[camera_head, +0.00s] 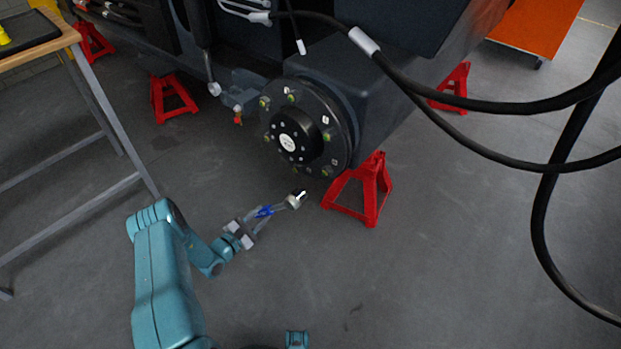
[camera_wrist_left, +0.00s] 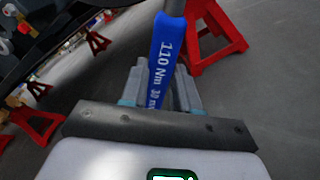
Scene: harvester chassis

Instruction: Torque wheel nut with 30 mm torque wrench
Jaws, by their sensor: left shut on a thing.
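My left gripper (camera_head: 258,220) is shut on the torque wrench (camera_head: 266,211), whose blue handle shows between the fingers. In the left wrist view the blue handle (camera_wrist_left: 164,65) reads "110 Nm" and "30 mm", the last letters partly covered. The wrench's head (camera_head: 295,200) points up and right, below the wheel hub (camera_head: 306,130) and apart from it in the picture.
Red jack stands (camera_head: 371,195) support the dark chassis (camera_head: 410,40); one is just right of the hub. A workbench (camera_head: 40,50) stands at the left. Thick black cables (camera_head: 480,105) hang across the right side.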

